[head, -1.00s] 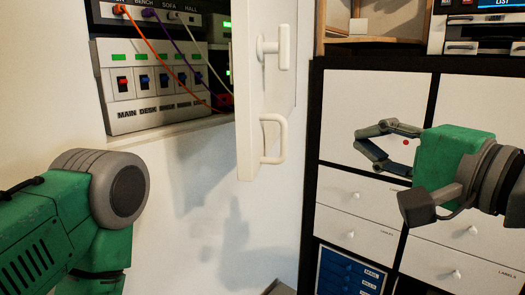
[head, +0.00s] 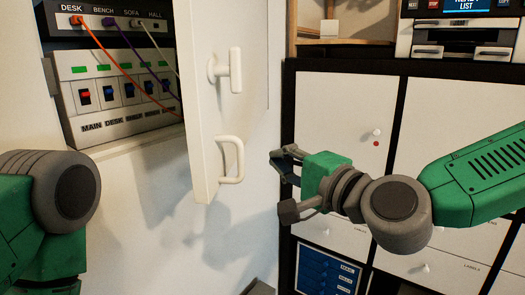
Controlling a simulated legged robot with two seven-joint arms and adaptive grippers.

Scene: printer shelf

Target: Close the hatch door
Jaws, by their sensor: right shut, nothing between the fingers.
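The white hatch door (head: 205,110) stands open, swung out to the right of the wall recess, seen nearly edge-on. It has a T-shaped latch knob (head: 235,70) and, lower down, a loop handle (head: 232,160). My right gripper (head: 279,160) is to the right of the loop handle, at about its height in the picture, shut and empty, with no visible contact with the door. My left arm comes in at the lower left; its gripper is out of view.
In the recess is a panel with several switches (head: 120,95) and, above it, a socket strip (head: 105,20) with orange, purple and pale cables. A white drawer cabinet (head: 340,110) in a black frame stands behind my right arm. A printer (head: 460,40) is at the top right.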

